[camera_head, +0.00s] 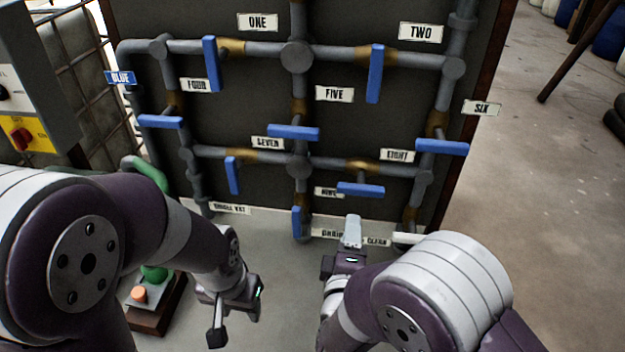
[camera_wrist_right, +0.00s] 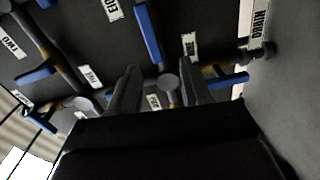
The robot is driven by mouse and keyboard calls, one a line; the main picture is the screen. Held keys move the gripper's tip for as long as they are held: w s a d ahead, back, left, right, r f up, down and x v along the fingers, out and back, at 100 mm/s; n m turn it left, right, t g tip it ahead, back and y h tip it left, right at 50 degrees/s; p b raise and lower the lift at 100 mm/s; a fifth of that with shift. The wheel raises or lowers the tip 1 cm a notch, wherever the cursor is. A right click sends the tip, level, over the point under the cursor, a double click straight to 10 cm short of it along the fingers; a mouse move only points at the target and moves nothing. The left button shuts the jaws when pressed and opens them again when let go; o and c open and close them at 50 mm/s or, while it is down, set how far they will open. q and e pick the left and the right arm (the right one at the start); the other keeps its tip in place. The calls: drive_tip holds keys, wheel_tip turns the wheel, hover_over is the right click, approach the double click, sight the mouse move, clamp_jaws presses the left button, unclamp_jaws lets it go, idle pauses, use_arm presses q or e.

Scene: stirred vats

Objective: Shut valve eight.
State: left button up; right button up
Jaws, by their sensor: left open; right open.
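Valve eight has a brass body (camera_head: 362,165) on the lower right horizontal pipe, left of the EIGHT label (camera_head: 398,155). Its blue handle (camera_head: 361,189) lies level, along the pipe. My right gripper (camera_head: 352,230) is just below that handle in the head view, pointing up toward the panel, and does not appear to touch it. In the right wrist view its two fingers (camera_wrist_right: 160,88) are apart with nothing between them gripped. My left gripper (camera_head: 235,318) is open and empty, low and left of the panel.
Close by are the level handle of valve five (camera_head: 293,132), the level handle of valve six (camera_head: 442,147), and the upright handle of valve nine (camera_head: 296,222). A control box (camera_head: 30,100) stands at the left.

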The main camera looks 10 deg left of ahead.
sight(361, 193)
drive_tip(key=shift+n, duration=0.5)
drive_tip(key=w, duration=0.3)
drive_tip(key=w+d, duration=0.1)
drive_tip(key=w, duration=0.3)
drive_tip(key=w+r, duration=0.1)
drive_tip(key=w, duration=0.3)
drive_tip(key=shift+w+d, duration=0.2)
drive_tip(key=shift+d, duration=0.05)
drive_tip(key=shift+w+a+f, duration=0.1)
drive_tip(key=shift+w+a, duration=0.05)
drive_tip(key=shift+w, duration=0.35)
clamp_jaws()
use_arm(q)
drive_tip(key=shift+s+d+r, duration=0.2)
drive_tip(key=shift+d+r, duration=0.15)
drive_tip(key=shift+d, duration=0.2)
